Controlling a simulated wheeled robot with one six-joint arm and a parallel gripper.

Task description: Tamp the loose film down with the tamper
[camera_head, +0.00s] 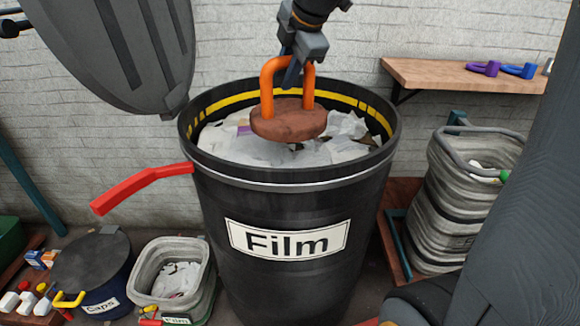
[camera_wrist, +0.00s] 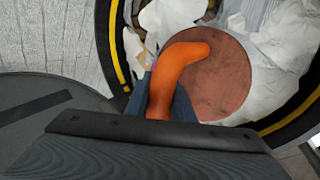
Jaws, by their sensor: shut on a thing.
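The tamper is a round reddish-brown disc (camera_head: 288,122) with an orange loop handle (camera_head: 267,83). My gripper (camera_head: 292,76) is shut on the handle and holds the tamper over the open mouth of the black bin labelled Film (camera_head: 290,275). In the wrist view the orange handle (camera_wrist: 178,75) runs between my fingers, with the disc (camera_wrist: 215,85) below it. The loose film (camera_head: 345,128) is white and crumpled inside the bin, below the yellow band near the rim. It also shows around the disc in the wrist view (camera_wrist: 285,45). Whether the disc touches the film cannot be told.
A grey lid (camera_head: 115,45) hangs at the upper left of the bin, and a red lever (camera_head: 140,186) sticks out leftward. A wooden shelf (camera_head: 450,75) is on the wall at right. A Caps drum (camera_head: 92,268), a small film tub (camera_head: 175,275) and a grey bag (camera_head: 450,215) stand nearby.

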